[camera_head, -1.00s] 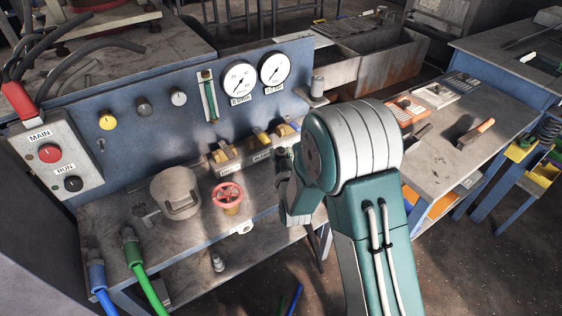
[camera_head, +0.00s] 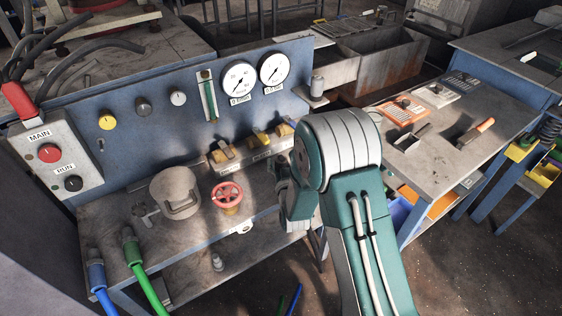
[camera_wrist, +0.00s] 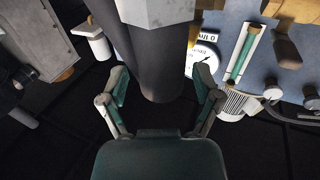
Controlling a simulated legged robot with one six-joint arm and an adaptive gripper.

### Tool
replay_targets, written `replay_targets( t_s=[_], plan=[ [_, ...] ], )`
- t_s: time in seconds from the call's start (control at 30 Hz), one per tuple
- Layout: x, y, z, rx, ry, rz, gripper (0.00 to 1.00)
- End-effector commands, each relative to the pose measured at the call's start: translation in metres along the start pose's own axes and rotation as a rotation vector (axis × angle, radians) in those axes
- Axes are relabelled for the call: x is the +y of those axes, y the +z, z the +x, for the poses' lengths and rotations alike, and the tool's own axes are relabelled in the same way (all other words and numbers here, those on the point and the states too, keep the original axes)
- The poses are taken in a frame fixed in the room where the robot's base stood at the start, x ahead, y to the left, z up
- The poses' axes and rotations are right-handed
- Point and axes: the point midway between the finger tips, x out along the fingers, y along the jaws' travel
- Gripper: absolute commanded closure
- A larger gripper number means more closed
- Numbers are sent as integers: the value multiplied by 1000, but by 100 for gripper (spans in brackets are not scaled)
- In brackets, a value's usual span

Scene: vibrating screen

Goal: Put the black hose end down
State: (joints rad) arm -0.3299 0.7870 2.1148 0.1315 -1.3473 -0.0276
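In the wrist view my gripper (camera_wrist: 160,72) has its two fingers on either side of a thick black hose end (camera_wrist: 160,58). A grey faceted fitting (camera_wrist: 156,10) is at the top of this hose end. In the head view my arm bends in front of the panel bench; my gripper and the held hose end are hidden behind it.
The bench (camera_head: 120,220) carries a round lidded pot (camera_head: 175,192), a red valve wheel (camera_head: 228,195) and yellow-handled valves (camera_head: 255,142). Blue (camera_head: 98,280) and green (camera_head: 140,270) hoses hang at its left front. A side table (camera_head: 450,165) holds tools, with bare room between them.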

Motion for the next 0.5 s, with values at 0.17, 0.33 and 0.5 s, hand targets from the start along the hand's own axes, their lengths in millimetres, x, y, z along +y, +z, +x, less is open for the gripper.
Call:
replay_targets(
  t_s=[0.17, 0.33, 0.5],
  plan=[
    [0, 0, 0, 0, 0, 0, 17],
    [0, -2, -7, -1, 0, -1, 17],
    [0, -1, -37, -3, 0, -1, 17]
  ],
)
